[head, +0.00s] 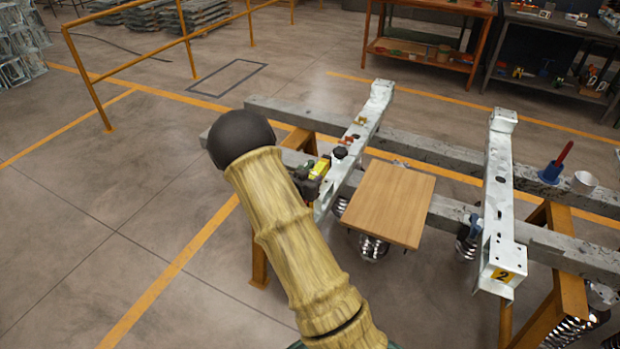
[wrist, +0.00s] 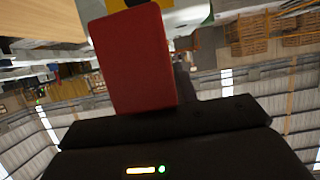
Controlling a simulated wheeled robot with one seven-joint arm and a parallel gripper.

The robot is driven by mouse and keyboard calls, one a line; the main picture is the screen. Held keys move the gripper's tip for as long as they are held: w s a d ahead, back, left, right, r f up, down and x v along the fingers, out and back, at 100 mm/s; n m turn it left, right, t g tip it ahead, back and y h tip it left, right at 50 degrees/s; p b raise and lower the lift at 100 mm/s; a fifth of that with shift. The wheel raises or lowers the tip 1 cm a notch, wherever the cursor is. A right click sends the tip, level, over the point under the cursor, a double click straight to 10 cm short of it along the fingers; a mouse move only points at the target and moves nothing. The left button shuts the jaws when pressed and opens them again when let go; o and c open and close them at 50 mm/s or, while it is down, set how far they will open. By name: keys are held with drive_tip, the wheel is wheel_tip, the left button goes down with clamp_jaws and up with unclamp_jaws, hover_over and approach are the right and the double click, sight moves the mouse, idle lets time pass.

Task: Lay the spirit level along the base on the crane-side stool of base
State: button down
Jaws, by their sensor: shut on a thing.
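Two white steel bases lie across grey beams in the head view: a left base (head: 365,125) and a right base (head: 497,195) with a yellow "2" label. Each has a raised stool at its far end, the left base's stool (head: 381,92) and the right base's stool (head: 503,119). Which is crane-side I cannot tell. My dark gripper (head: 314,183) is at the near end of the left base, partly behind my arm. In the wrist view a flat red piece (wrist: 132,58) stands up from the jaws, held; it looks like the spirit level, with its full length not visible.
A wooden board (head: 391,203) lies between the bases. A blue holder (head: 550,172) with a red handle and a white cup (head: 585,182) stand on the beam at right. An orange workbench (head: 425,50) is behind. A yellow railing (head: 185,40) stands at left; the floor there is open.

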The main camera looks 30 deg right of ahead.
drive_tip(key=shift+f, duration=0.1)
drive_tip(key=c, duration=1.1)
unclamp_jaws()
drive_tip(key=shift+w, duration=0.1)
drive_tip(key=shift+r, duration=0.2)
drive_tip(key=v, duration=1.2)
drive_tip(key=shift+a+f+b, duration=0.1)
drive_tip(key=shift+b, duration=0.2)
